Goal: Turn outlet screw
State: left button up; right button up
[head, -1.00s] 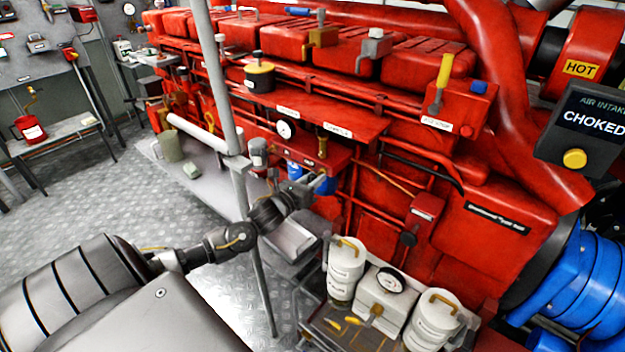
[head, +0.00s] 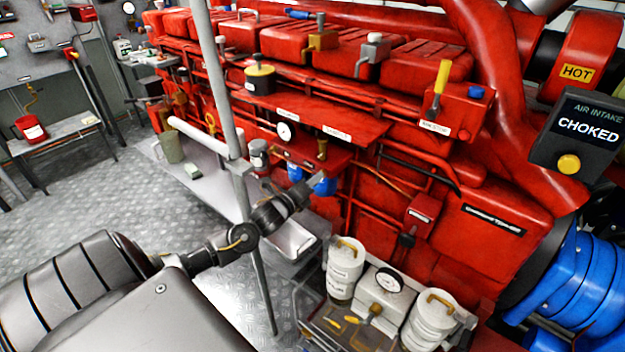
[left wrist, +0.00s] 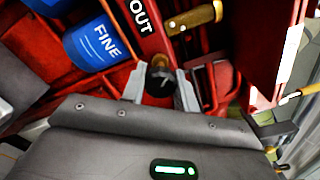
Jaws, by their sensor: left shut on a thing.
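The outlet screw (left wrist: 160,82) is a dark ribbed knob on a brass stem, just below the white "OUT" lettering in the left wrist view. My left gripper (left wrist: 160,92) is shut on this knob, one grey finger on each side of it. In the head view my left gripper (head: 312,188) reaches in under the red filter shelf beside the blue filters, and its fingertips and the screw are mostly hidden there. My right gripper is in neither view.
A blue filter marked "FINE" (left wrist: 92,45) and a brass-coloured valve handle (left wrist: 195,18) are close to the gripper. A grey upright pole (head: 238,170) stands beside my left arm. A pale tray (head: 292,240) and white canisters (head: 345,262) are below.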

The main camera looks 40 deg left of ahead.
pick_arm(q)
jog(key=n+p, duration=0.1)
jog(key=n, duration=0.2)
jog(key=shift+r+n, duration=0.15)
jog(key=shift+n, duration=0.25)
jog(key=n+p, duration=0.1)
jog(key=n, duration=0.3)
jog(key=shift+n, duration=0.3)
jog(key=n+p, duration=0.2)
jog(key=n, duration=0.3)
jog(key=shift+n, duration=0.3)
jog(key=shift+n+p, duration=0.35)
jog(key=shift+n, duration=0.35)
jog(key=o, duration=1)
